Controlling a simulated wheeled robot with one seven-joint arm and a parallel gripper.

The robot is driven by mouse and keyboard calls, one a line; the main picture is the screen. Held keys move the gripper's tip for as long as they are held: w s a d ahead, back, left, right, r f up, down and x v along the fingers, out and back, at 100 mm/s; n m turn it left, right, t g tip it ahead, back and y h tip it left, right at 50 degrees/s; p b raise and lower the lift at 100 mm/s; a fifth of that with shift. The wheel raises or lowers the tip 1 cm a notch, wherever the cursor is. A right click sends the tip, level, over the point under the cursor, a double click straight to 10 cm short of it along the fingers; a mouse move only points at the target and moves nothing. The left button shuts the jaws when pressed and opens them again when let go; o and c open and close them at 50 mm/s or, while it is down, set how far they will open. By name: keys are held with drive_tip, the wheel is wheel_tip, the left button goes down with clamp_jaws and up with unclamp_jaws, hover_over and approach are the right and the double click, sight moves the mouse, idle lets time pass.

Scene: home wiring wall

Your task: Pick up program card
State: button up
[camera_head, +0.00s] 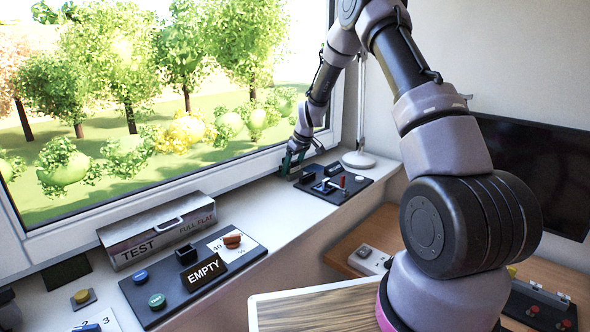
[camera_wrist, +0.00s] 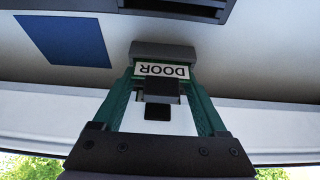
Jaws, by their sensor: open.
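My gripper (camera_head: 292,160) is low over the far end of the white sill, beside the window. In the wrist view my gripper (camera_wrist: 162,82) is open, with its green fingers on either side of a pale piece with a label (camera_wrist: 162,70) that reads DOOR, upside down. Black blocks (camera_wrist: 161,88) and a white face (camera_wrist: 182,122) show with the label between the fingers. I cannot tell whether the fingers touch it, or whether it is the program card. In the head view my gripper hides this spot.
A dark switch panel (camera_head: 343,190) lies close to my gripper, and a lamp base (camera_head: 358,160) stands behind it. A blue square (camera_wrist: 64,40) lies on the sill. A TEST box (camera_head: 155,232) and an EMPTY button panel (camera_head: 190,282) are nearer. The sill between is clear.

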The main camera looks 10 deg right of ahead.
clamp_jaws()
drive_tip(key=shift+r, duration=0.1)
wheel_tip(320, 180, up, 8)
drive_tip(key=s+d+r, duration=0.2)
drive_tip(key=s+d, duration=0.1)
drive_tip(key=s, duration=0.2)
drive_tip(key=shift+d, duration=0.2)
